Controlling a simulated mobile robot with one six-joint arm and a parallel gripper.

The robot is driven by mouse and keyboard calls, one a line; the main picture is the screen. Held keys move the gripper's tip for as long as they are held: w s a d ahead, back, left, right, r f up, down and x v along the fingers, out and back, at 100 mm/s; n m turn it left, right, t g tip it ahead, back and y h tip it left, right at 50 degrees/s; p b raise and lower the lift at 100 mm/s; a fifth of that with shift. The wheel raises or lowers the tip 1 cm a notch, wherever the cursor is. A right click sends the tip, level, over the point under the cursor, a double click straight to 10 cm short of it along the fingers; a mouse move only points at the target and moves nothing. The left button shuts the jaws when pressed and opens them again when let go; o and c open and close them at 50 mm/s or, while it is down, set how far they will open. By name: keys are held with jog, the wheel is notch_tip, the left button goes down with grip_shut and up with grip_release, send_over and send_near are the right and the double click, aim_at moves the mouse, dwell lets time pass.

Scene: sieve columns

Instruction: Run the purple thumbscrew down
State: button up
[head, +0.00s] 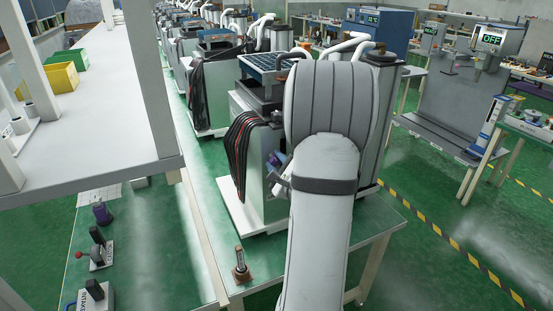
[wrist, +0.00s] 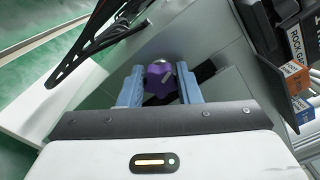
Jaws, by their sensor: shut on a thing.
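The purple thumbscrew (wrist: 161,86) sits between the two blue-grey fingers of my gripper (wrist: 158,76) in the wrist view. The fingers are shut on it, one on each side. A pale mark shows on its face. Beyond it is the pale grey side of a machine (wrist: 120,92), with a dark slot behind the right finger. The thumbscrew cannot be made out clearly there.
Black and red cables (head: 243,148) hang on the machine near my gripper; cables (wrist: 105,30) also cross the wrist view's top left. Labelled boxes (wrist: 296,75) stand at its right. A small metal post (head: 240,262) stands on the green bench's front. A white shelf (head: 90,120) is left.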

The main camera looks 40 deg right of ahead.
jog(key=shift+m, duration=0.7)
jog(key=shift+f+p, duration=0.1)
jog(key=shift+p, duration=0.25)
jog(key=o, duration=0.7)
jog(key=shift+s, duration=0.1)
jog(key=b+v, duration=0.2)
jog(key=v, duration=0.5)
jog(key=shift+s, duration=0.35)
jog(key=shift+a, duration=0.1)
